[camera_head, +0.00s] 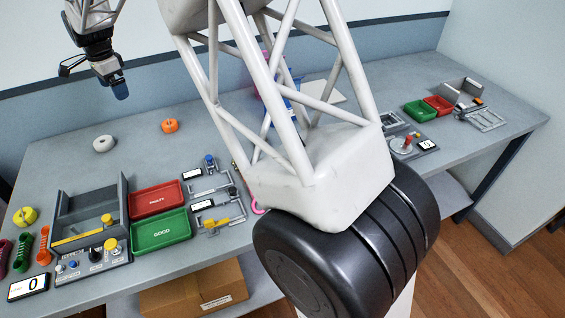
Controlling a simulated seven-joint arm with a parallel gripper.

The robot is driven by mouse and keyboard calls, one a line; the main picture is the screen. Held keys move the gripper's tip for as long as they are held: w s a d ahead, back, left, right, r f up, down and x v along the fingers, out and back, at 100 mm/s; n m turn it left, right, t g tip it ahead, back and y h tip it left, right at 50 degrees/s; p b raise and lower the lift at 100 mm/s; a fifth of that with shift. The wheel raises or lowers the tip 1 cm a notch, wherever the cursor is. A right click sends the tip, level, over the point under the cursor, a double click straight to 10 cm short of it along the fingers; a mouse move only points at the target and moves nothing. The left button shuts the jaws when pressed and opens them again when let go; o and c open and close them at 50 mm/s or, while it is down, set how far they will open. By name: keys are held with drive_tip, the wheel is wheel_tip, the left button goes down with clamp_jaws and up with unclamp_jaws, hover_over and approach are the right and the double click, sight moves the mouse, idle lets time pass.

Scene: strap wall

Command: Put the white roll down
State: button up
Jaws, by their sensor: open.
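The white roll (103,143), a short ring with a small hole, lies flat on the grey table (75,153) at the back left. My gripper (119,87), dark with a blue tip, hangs above and behind the roll at the upper left. It is open and apart from the roll, with nothing visible in it. The exact gap between its fingers is hard to see at this angle.
An orange roll (170,126) lies right of the white one; a yellow roll (25,217) lies front left. A grey bin (90,208), a red tray (157,198) and a green tray (161,230) stand in front. My arm hides the table's middle.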

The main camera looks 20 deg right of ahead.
drive_tip(key=s+d+r+n+t, duration=0.1)
drive_tip(key=s+d+r+n, duration=0.3)
drive_tip(key=s+d, duration=0.75)
drive_tip(key=s+d+r+n, duration=0.2)
drive_tip(key=s+d+r, duration=0.4)
drive_tip(key=s+d, duration=0.55)
drive_tip(key=s+d+f+n, duration=0.2)
drive_tip(key=s+d, duration=0.1)
drive_tip(key=s, duration=0.7)
drive_tip(key=s+d+f+n, duration=0.2)
drive_tip(key=s+d, duration=0.1)
drive_tip(key=s, duration=0.7)
drive_tip(key=s+d+f+n+t, duration=0.1)
drive_tip(key=s+d+f+n, duration=0.1)
drive_tip(key=s, duration=0.7)
drive_tip(key=shift+s+d+f+n, duration=0.25)
drive_tip(key=shift+s+d+n, duration=0.15)
drive_tip(key=shift+d, duration=0.1)
